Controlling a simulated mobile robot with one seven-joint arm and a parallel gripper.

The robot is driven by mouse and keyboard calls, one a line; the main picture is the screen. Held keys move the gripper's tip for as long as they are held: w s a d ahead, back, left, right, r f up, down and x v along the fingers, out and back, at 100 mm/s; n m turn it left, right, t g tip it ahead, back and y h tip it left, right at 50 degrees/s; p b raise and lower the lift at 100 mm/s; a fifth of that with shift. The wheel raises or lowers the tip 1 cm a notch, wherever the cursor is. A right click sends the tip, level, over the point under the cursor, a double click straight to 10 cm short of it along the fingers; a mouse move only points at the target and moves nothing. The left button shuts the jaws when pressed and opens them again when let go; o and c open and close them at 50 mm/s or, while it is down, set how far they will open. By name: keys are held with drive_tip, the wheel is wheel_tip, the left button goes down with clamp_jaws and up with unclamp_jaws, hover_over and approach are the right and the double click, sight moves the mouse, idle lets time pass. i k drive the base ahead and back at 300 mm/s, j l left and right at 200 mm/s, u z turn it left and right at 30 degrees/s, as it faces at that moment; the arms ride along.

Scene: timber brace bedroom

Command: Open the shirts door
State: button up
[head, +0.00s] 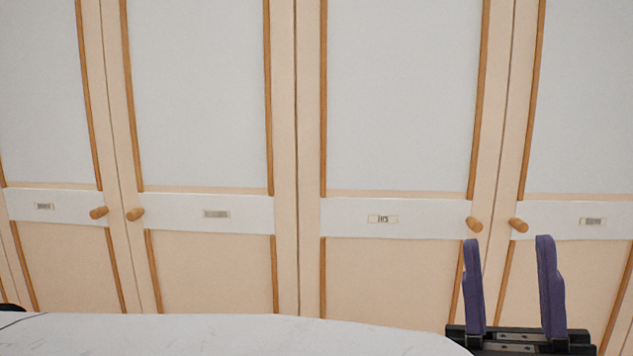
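A row of cream cupboard doors with pale grey panels and wooden trim fills the head view. The door right of centre (400,100) has a small label (382,219) that is only partly legible, with letters like "irs"; it may be the shirts door. Its round wooden knob (474,224) is at its right edge, and the door looks shut. My gripper (508,241) is at the lower right with two purple fingers pointing up, open and empty. The left fingertip shows just below that knob; I cannot tell how far in front of the door it is.
The far-right door has a knob (518,225) close by, seen between my fingers. Two more doors to the left have facing knobs (98,212) and (135,214); their labels are unreadable. A white, faintly veined surface (230,335) spans the bottom.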

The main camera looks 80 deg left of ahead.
sight(63, 227)
drive_tip(key=u, duration=3.9)
drive_tip(key=i+l, duration=0.45)
drive_tip(key=i, duration=0.05)
